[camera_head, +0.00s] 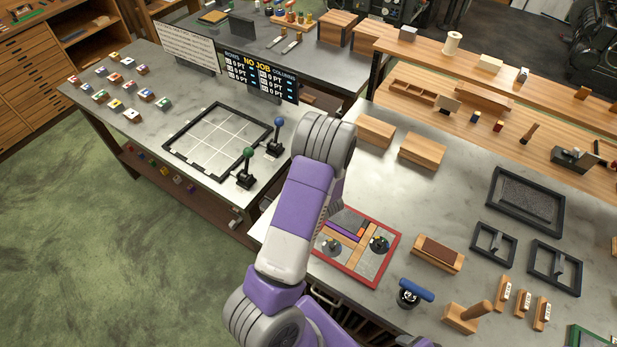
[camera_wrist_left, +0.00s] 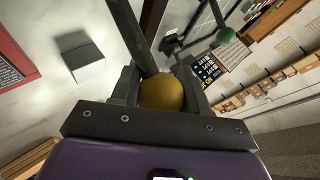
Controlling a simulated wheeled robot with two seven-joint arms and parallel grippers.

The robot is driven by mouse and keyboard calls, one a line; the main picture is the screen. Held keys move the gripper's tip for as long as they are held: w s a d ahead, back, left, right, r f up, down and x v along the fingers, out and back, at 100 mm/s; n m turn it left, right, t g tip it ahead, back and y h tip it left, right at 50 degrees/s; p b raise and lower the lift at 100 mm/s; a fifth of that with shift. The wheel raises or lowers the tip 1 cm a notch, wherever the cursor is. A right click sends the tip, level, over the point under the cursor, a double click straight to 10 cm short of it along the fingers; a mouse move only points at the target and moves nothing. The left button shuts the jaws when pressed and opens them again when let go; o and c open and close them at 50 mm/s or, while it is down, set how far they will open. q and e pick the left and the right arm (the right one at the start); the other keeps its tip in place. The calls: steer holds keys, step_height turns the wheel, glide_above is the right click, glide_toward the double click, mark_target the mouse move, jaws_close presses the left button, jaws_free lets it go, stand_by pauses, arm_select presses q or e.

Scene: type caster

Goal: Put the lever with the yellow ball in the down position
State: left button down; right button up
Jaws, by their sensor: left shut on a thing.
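In the left wrist view, the yellow ball (camera_wrist_left: 161,93) sits between the two fingers of my left gripper (camera_wrist_left: 160,88), which is shut on it. A dark lever rod (camera_wrist_left: 131,32) runs from the ball toward the top of that view. In the head view, my purple and white arm hides my left gripper and the yellow-ball lever. The lever with the green ball (camera_head: 248,153) and the lever with the blue ball (camera_head: 279,122) stand upright just left of my arm. The green ball (camera_wrist_left: 226,35) also shows in the left wrist view. My right gripper is not in view.
A black grid frame (camera_head: 176,150) lies on the table left of the levers, below the job board (camera_head: 262,72). Small coloured blocks sit at that table's far left. A red-framed board (camera_head: 345,285) and wooden blocks lie on the right table.

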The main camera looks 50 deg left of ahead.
arm_select(q)
steer(key=shift+w+a, duration=0.1)
steer(key=shift+w, duration=0.1)
stand_by(0.4)
steer(key=c, duration=0.9)
jaws_free()
steer(key=o, duration=0.3)
steer(key=shift+w+f, duration=0.1)
